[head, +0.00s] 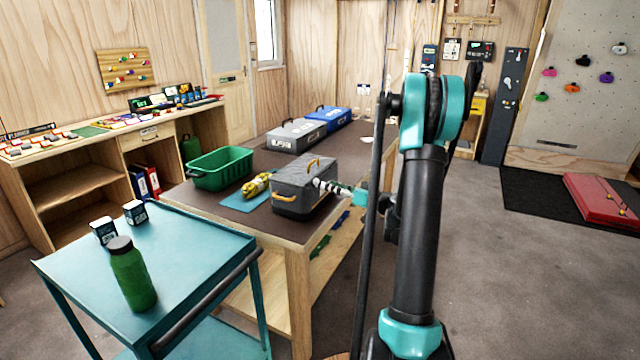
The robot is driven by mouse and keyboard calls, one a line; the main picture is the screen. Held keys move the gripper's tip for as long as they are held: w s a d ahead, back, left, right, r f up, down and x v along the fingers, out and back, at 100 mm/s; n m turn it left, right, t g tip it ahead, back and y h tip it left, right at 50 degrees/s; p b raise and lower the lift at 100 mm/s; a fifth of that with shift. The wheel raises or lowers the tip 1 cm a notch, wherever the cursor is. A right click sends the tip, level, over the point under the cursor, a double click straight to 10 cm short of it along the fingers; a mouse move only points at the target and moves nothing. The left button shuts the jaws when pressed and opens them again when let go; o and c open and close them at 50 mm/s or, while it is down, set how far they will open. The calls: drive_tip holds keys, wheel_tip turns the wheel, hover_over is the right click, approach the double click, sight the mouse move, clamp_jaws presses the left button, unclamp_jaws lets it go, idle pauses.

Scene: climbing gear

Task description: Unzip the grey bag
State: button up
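The grey bag (294,204) stands on the brown-topped table, near its front right edge. It is boxy and dark grey, with a yellow-orange handle on top and another loop on its front side. My gripper (319,184) reaches in from the right, at the upper right part of the bag. Its tip touches the bag or is very close; I cannot tell which. The fingers are too small to show whether they are open or shut. The zip and its pull cannot be made out. My own arm stands in the foreground and covers the area right of the table.
On the table (240,222) are a green crate (221,170), a yellow rope bundle (257,184) on a blue mat (238,203), and grey (296,135) and blue (331,117) cases behind. A teal cart (200,245) with a green bottle (131,276) stands front left.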

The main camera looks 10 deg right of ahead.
sight(316, 183)
drive_tip(key=shift+x, duration=2.75)
drive_tip(key=shift+c, duration=0.3)
clamp_jaws()
